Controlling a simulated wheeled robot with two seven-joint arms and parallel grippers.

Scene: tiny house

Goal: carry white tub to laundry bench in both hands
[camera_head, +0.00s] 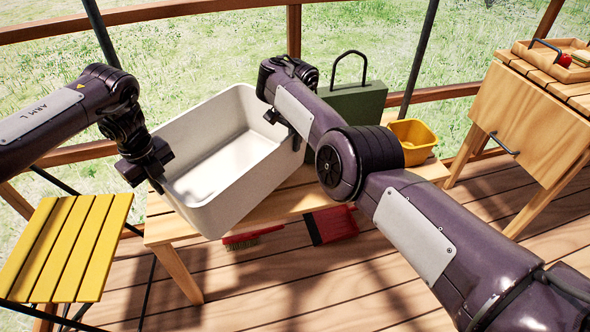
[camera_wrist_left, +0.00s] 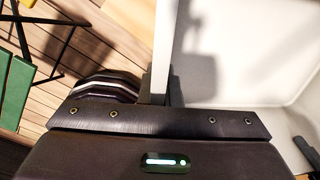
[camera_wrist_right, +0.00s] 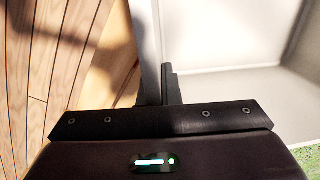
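The white tub (camera_head: 225,150) is in the middle of the head view, open side up and empty, over the wooden bench (camera_head: 310,200). I cannot tell whether its base touches the bench. My left gripper (camera_head: 150,163) is shut on the tub's left wall; in the left wrist view the rim (camera_wrist_left: 176,45) runs between its fingers (camera_wrist_left: 160,88). My right gripper (camera_head: 286,127) is shut on the right wall; in the right wrist view that rim (camera_wrist_right: 150,45) runs between its fingers (camera_wrist_right: 160,88). My right forearm hides part of the bench.
A dark green bag-like box (camera_head: 355,103) with a handle and a yellow bin (camera_head: 413,140) stand on the bench's right. A red dustpan (camera_head: 330,225) and brush (camera_head: 252,237) lie below. A yellow slatted stool (camera_head: 68,245) is left; a wooden cabinet (camera_head: 530,120) with tray (camera_head: 560,58) is right.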

